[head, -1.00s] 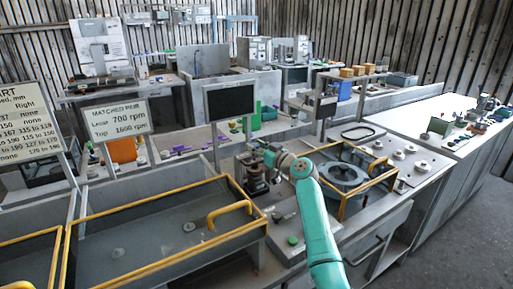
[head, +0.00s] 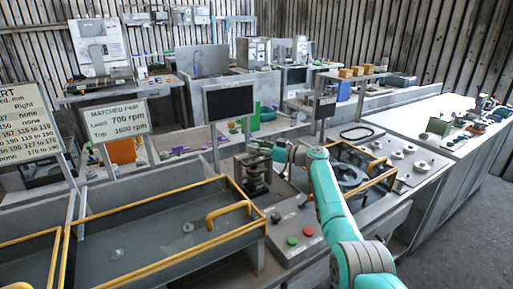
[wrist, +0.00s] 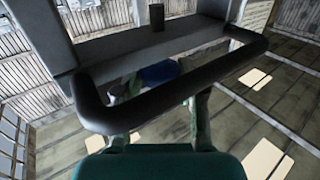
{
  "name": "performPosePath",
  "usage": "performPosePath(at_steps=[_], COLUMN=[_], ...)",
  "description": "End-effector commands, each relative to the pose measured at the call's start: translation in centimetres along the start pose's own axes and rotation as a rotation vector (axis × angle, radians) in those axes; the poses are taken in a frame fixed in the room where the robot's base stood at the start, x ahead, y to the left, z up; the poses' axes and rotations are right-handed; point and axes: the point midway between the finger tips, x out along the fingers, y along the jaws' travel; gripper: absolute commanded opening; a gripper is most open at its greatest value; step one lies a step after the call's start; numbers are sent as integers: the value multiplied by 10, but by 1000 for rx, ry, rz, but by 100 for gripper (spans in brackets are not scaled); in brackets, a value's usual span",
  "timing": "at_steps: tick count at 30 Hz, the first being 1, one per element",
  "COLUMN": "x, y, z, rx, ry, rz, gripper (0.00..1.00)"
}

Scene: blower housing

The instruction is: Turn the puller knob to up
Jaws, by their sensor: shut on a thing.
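The puller (head: 255,174) is a dark upright stand on the bench, right of the yellow-railed tray. My gripper (head: 264,149) is at its top, small and partly hidden by my own wrist. In the wrist view, a dark rounded bar with bent ends (wrist: 175,93) crosses close in front of the camera, with my fingers (wrist: 163,125) at its lower side. My gripper is shut on what looks like the puller knob; the contact is mostly hidden. I cannot read the knob's angle.
A control panel with a red button (head: 308,231) and a green button (head: 292,241) is in front of the puller. A monitor (head: 229,101) stands behind it.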

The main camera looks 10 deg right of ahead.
Motion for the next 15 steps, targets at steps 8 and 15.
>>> performPosePath(at_steps=[8, 15], x=[0, 0], y=[1, 0], z=[1, 1], rx=[2, 2], ry=[-2, -1], rz=[-45, -62], gripper=[5, 5])
